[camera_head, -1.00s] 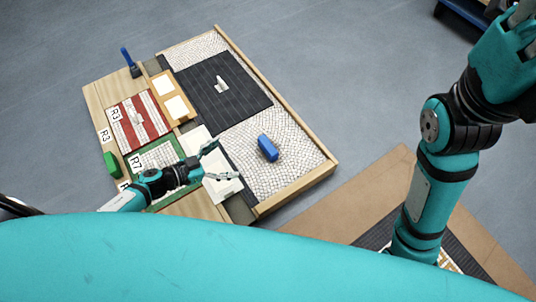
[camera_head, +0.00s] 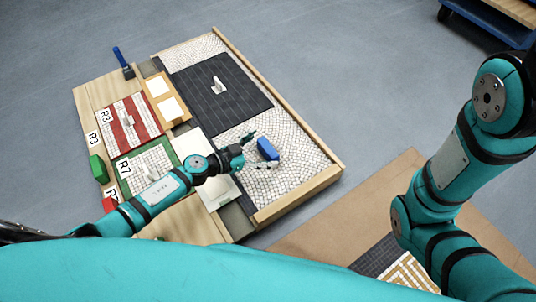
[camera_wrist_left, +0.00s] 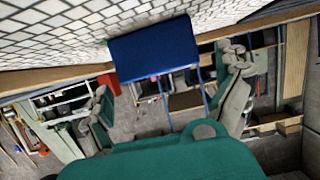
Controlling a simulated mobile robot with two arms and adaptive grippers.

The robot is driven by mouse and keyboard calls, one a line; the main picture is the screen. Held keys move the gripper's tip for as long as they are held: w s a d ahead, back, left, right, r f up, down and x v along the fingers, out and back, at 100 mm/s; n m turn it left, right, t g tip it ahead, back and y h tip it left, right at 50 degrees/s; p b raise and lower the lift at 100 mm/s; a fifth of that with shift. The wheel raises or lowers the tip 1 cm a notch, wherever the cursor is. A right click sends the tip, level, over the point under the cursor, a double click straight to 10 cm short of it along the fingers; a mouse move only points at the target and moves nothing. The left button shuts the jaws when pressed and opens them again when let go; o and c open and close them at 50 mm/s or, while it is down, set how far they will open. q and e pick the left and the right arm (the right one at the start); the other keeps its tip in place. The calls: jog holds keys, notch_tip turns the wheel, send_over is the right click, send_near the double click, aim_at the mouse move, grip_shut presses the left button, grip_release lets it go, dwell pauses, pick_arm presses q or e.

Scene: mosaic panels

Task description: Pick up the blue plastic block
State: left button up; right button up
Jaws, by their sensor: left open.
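The blue plastic block (camera_head: 267,148) lies on the white mosaic area at the right of the wooden panel. In the left wrist view the block (camera_wrist_left: 153,50) shows at the upper middle, beyond my left gripper and in line with the gap between its fingers. My left gripper (camera_head: 259,151) is open, with its fingertips close to the block's near end; I cannot tell if they touch it. In the wrist view its fingers (camera_wrist_left: 170,92) stand wide apart with nothing gripped. My right gripper is out of view; only the right arm shows.
The wooden panel's raised rim (camera_head: 300,195) runs along the right and front. A black tile sheet (camera_head: 222,90) with a white handle lies behind. A green block (camera_head: 98,169), a red striped panel (camera_head: 131,124) and a blue-handled tool (camera_head: 122,62) are at the left.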

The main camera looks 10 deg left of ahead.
pick_arm(q)
jog(key=shift+b+x, duration=0.45)
jog(key=shift+x, duration=0.95)
jog(key=shift+s, duration=0.1)
jog(key=c, duration=1)
